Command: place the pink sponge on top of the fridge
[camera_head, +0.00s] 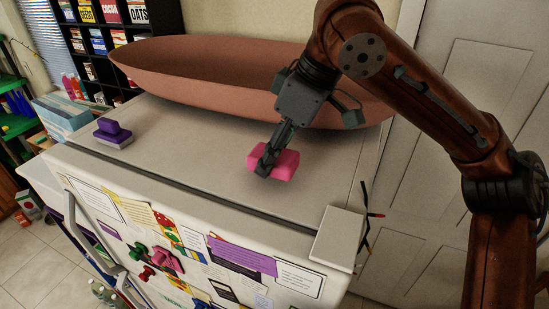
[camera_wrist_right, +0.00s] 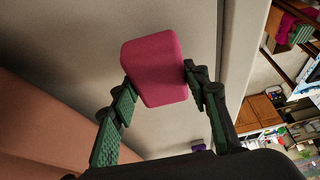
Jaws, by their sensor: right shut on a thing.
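The pink sponge (camera_head: 287,164) is between the fingers of my right gripper (camera_head: 266,168), over the top of the white fridge (camera_head: 200,158). The right wrist view shows the sponge (camera_wrist_right: 156,68) with a dark, green-padded finger on each side, shut on it. The sponge is at or just above the fridge top; I cannot tell whether it touches. Part of it is hidden behind a finger in the head view. My left gripper is not in view.
A large brown boat-shaped bowl (camera_head: 210,78) sits along the back of the fridge top. A purple object (camera_head: 113,134) stands at the left of the top. The middle is clear. Papers and magnets cover the front. A white door (camera_head: 470,110) is behind on the right.

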